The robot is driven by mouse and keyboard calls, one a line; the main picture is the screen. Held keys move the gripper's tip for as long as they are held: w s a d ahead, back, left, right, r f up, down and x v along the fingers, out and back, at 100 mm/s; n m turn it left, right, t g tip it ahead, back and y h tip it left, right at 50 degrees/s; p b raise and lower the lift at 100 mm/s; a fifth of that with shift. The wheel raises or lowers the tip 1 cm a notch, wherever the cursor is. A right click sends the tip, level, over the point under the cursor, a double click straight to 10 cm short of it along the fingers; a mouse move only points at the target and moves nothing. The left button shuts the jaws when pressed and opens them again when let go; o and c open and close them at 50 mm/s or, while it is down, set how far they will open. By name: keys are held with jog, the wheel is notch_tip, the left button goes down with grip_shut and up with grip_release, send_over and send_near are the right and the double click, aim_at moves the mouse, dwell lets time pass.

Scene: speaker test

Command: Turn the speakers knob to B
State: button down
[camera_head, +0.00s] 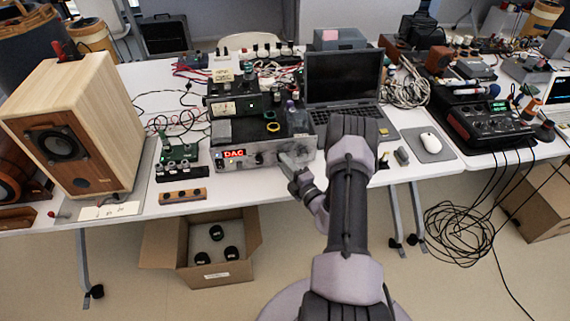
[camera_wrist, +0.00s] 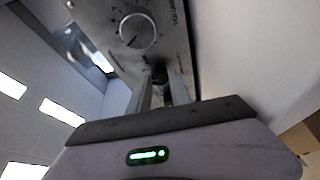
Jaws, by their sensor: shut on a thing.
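The grey metal audio unit (camera_head: 240,152) stands at the table's front edge, with a red lit DAC display on its face. My gripper (camera_head: 290,161) reaches the right end of that front panel. In the wrist view my gripper (camera_wrist: 162,84) has its two fingers on either side of a small dark knob (camera_wrist: 160,72), which I take as the speakers knob, and is shut on it. The fingers partly hide the knob, and its setting cannot be read. A larger silver knob (camera_wrist: 138,31) with a scale and a volume label sits beside it, apart from the fingers.
A wooden speaker (camera_head: 105,130) stands at the left and an open laptop (camera_head: 345,80) behind to the right. A mouse (camera_head: 431,142) and a dark console (camera_head: 490,122) are further right. An open cardboard box (camera_head: 210,268) lies below the table.

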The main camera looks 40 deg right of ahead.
jog(key=c, duration=1.2)
grip_release()
jog(key=shift+s, duration=0.1)
jog(key=s+a+p, duration=0.1)
jog(key=s, duration=0.4)
jog(key=s+p, duration=0.1)
jog(key=s, duration=0.5)
jog(key=s+a+p, duration=0.1)
jog(key=s+p, duration=0.1)
jog(key=s, duration=0.4)
jog(key=shift+a+f, duration=0.25)
jog(key=shift+a, duration=0.1)
